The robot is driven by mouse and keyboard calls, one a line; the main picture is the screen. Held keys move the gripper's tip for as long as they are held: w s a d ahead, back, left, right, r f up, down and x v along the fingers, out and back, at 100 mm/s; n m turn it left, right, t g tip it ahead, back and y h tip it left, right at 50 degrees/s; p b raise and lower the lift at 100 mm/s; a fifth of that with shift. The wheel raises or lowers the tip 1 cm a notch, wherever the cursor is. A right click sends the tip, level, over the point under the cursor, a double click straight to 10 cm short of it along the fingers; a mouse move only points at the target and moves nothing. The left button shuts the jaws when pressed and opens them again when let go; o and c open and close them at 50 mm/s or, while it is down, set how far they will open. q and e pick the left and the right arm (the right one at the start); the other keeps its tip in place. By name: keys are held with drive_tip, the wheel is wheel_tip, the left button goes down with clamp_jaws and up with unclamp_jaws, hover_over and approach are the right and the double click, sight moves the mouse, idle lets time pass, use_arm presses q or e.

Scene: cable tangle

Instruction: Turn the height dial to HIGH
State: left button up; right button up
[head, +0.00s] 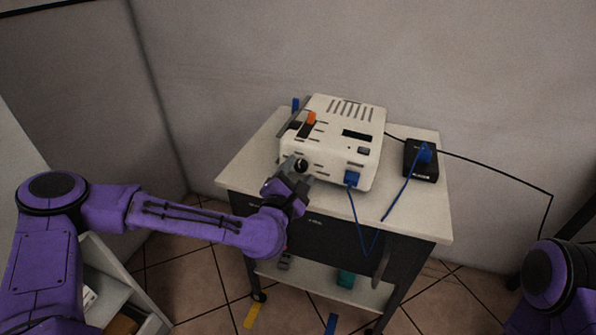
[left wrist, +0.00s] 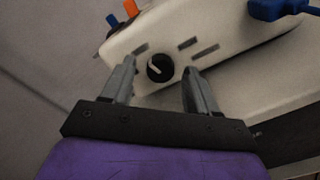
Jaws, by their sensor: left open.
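The height dial (head: 300,165) is a round black knob on the front face of a white box-shaped device (head: 350,110) on the cart. In the left wrist view the dial (left wrist: 160,68) shows a white pointer line aimed up and to the left. No HIGH label is readable. My left gripper (head: 294,180) is at the device's front, by the dial. In the left wrist view its two fingers (left wrist: 158,85) are open, one on each side of the dial, with visible gaps to it. My right gripper is out of view; only my right arm shows at the lower right.
The device stands on a cart top (head: 240,165). An orange part (head: 311,118) and a blue part (head: 295,104) stick up at its left. A blue plug (head: 353,178) sits in its front, its cable hanging toward a black box (head: 421,160). Free cart top lies at left.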

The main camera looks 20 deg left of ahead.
use_arm(q)
drive_tip(key=shift+w, duration=0.4)
drive_tip(key=shift+c, duration=0.2)
drive_tip(key=c, duration=1)
